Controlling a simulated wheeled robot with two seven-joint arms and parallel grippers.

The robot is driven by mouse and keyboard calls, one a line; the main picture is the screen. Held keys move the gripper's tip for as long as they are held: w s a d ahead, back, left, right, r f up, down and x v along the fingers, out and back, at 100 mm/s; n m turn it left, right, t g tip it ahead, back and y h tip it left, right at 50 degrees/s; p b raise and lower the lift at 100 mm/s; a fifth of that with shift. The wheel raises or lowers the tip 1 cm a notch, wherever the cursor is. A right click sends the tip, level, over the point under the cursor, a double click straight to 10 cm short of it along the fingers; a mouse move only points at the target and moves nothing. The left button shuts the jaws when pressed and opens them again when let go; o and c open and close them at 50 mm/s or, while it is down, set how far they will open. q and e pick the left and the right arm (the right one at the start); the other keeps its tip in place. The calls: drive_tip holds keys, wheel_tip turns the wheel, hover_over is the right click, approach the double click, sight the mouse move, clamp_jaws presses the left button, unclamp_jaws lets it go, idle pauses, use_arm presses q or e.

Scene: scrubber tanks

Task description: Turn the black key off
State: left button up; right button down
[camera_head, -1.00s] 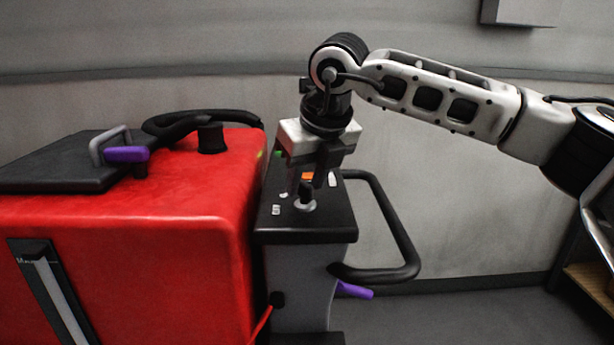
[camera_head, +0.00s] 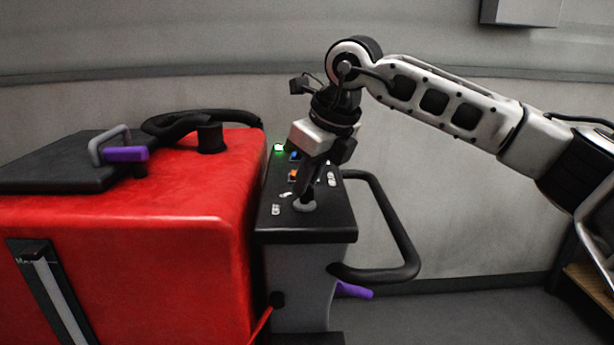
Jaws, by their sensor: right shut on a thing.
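The scrubber's black control panel (camera_head: 325,226) stands at the right end of the red tank. A round grey key base (camera_head: 305,205) sits near the front of the panel top. My right gripper (camera_head: 306,192) reaches down onto it from above, tilted, and is shut on the black key there. The key itself is mostly hidden by the fingers, so its exact angle cannot be told. A green light (camera_head: 279,148) glows at the panel's back left. My left gripper is not in view.
A black handlebar (camera_head: 405,240) loops out right of the panel. A blue and an orange button lie behind the key.

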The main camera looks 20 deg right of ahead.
drive_tip(key=shift+r+n+y+p, duration=0.1)
drive_tip(key=shift+n+y+p, duration=0.25)
drive_tip(key=shift+n, duration=0.55)
drive_tip(key=shift+w+d+n+g+y+p, duration=0.1)
drive_tip(key=shift+n+g+y+p, duration=0.25)
drive_tip(key=shift+n, duration=0.55)
drive_tip(key=n+g+p, duration=0.1)
drive_tip(key=n+p, duration=0.1)
drive_tip(key=n, duration=0.1)
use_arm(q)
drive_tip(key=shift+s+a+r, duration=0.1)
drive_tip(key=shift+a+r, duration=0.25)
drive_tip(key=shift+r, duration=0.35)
use_arm(e)
drive_tip(key=shift+n+g, duration=0.25)
drive_tip(key=shift+n, duration=0.25)
drive_tip(key=shift+w, duration=0.1)
drive_tip(key=c, duration=1.5)
unclamp_jaws()
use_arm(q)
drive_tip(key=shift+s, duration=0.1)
use_arm(e)
drive_tip(key=shift+o, duration=0.2)
